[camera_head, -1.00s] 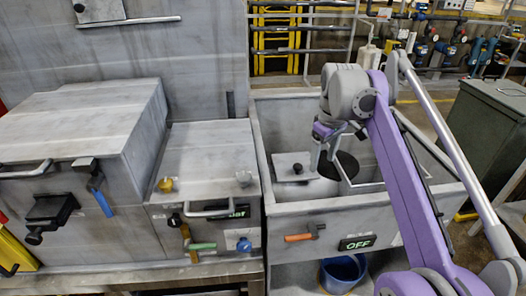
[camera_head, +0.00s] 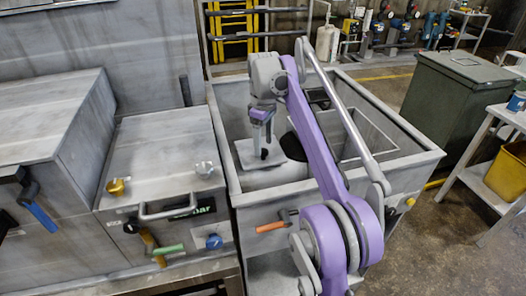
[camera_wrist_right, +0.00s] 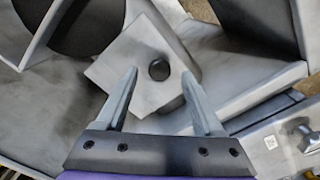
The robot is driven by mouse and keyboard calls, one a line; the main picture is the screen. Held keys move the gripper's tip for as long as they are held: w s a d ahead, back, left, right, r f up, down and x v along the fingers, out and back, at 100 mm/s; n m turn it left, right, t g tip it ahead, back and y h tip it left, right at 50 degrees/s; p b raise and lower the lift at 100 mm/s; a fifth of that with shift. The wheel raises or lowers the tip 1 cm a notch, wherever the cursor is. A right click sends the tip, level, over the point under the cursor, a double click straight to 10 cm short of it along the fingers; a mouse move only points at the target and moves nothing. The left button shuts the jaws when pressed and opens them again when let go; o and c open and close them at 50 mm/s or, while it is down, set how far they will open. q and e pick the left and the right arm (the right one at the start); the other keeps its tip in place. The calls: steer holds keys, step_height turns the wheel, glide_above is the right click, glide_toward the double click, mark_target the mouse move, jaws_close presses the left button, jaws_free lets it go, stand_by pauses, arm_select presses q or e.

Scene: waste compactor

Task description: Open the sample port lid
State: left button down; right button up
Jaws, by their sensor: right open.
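The sample port lid (camera_head: 248,161) is a square grey plate with a small black knob (camera_head: 264,154), inside the open grey bin. In the right wrist view the lid (camera_wrist_right: 125,75) appears as a tilted square with its round black knob (camera_wrist_right: 158,70) near the middle. My right gripper (camera_head: 265,146) points down over the lid at the knob. In the right wrist view my right gripper (camera_wrist_right: 158,76) is open, its two fingers apart with the knob showing between the tips. I cannot tell how far the tips are above the plate. My left gripper is not in view.
The bin's rim (camera_head: 335,180) surrounds the lid, with a dark round opening (camera_head: 293,146) beside it. A grey cabinet with a bar handle (camera_head: 168,212) stands left. An orange-handled valve (camera_head: 270,227) is on the bin's front. A dark green container (camera_head: 455,110) stands right.

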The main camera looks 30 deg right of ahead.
steer(key=shift+f, duration=1.05)
jaws_close()
stand_by(0.7)
